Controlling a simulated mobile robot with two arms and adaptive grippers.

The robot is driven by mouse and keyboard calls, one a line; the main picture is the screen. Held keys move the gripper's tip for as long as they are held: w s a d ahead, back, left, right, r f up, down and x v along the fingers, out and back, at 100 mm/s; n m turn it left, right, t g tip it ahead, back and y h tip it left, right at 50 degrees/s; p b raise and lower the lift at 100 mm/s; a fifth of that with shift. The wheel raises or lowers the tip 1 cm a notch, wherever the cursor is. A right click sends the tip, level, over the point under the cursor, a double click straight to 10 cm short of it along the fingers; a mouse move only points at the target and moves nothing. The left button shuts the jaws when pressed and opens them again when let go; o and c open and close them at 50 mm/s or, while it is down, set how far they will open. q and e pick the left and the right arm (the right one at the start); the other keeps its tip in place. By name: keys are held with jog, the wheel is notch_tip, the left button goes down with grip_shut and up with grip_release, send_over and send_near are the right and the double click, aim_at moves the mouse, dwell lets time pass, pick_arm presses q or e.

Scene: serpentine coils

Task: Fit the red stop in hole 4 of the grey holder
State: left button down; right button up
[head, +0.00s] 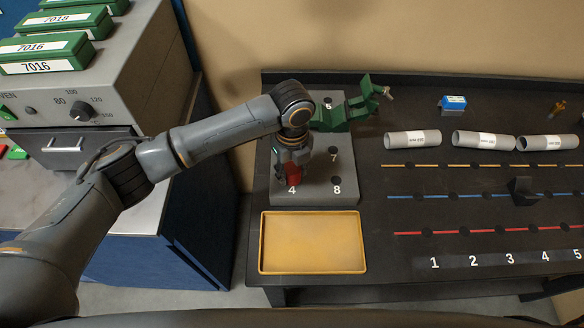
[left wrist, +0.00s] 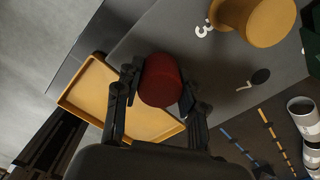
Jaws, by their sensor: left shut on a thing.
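My left gripper (head: 291,172) points down over the front left of the grey holder (head: 315,195) and is shut on the red stop (head: 293,174). The red stop also shows between the two fingers in the left wrist view (left wrist: 162,80). It is just behind the printed 4, and hole 4 is hidden. I cannot tell whether the stop is in the hole or above it. Holes 7 (head: 333,150) and 8 (head: 337,181) are empty. A yellow stop (left wrist: 262,28) stands by the printed 3 in the left wrist view. My right gripper is not in view.
A yellow tray (head: 312,271) lies in front of the holder. A green clamp-like piece (head: 345,113) is at the holder's back. White-labelled grey tubes (head: 412,138), a blue-and-white block (head: 453,103) and a black block (head: 522,190) are to the right. An oven stands at left.

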pick_arm(q)
jog(key=shift+f, duration=0.25)
jog(key=c, duration=0.7)
grip_release()
jog(key=shift+f, duration=0.1)
notch_tip(320, 180, up, 12)
jog(key=shift+r, duration=0.1)
